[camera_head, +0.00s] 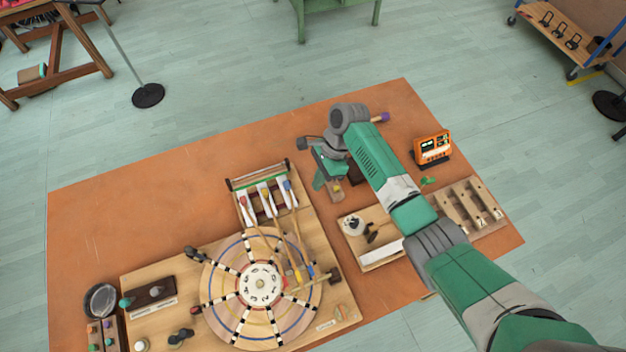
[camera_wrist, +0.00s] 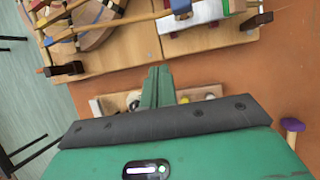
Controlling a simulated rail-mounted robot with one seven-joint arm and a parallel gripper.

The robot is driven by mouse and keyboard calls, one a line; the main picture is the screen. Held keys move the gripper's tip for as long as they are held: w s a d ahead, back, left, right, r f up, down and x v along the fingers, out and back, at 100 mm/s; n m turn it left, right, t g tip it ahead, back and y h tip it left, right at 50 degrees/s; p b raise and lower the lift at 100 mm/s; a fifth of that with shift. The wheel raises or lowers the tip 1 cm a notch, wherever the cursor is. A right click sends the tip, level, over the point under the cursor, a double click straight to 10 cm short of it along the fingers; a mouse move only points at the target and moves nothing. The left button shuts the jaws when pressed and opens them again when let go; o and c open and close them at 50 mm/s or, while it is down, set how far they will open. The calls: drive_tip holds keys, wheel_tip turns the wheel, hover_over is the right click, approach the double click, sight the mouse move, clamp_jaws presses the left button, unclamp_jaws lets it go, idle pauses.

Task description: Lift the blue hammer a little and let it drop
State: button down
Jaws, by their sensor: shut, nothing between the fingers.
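The blue hammer (camera_head: 289,187) has a blue head and a long pale wooden handle. It lies with red and yellow hammers in a small rack on the wooden board in the head view. In the wrist view a blue block, which looks like its head (camera_wrist: 181,6), shows at the top edge, over a white bar. My gripper (camera_head: 331,184) is to the right of the rack, apart from the hammer. In the wrist view my gripper's fingers (camera_wrist: 158,78) are together with nothing between them.
A round wheel with striped spokes (camera_head: 262,285) fills the board's middle. A wooden tray (camera_head: 385,255) and an orange device (camera_head: 432,148) are to the right. A purple-ended stick (camera_head: 380,117) lies behind my arm. The orange tabletop (camera_head: 140,205) is clear at the back left.

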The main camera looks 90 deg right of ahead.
drive_tip(key=b+x, duration=0.1)
drive_tip(key=x, duration=0.5)
drive_tip(key=shift+f, duration=0.15)
drive_tip(key=w, duration=0.1)
drive_tip(key=w+r, duration=0.1)
drive_tip(key=shift+w+a+r, duration=0.25)
drive_tip(key=shift+w+a, duration=0.05)
drive_tip(key=shift+a, duration=0.05)
drive_tip(key=shift+w+a+r, duration=0.15)
drive_tip(key=shift+w+r, duration=0.2)
drive_tip(key=shift+p, duration=0.3)
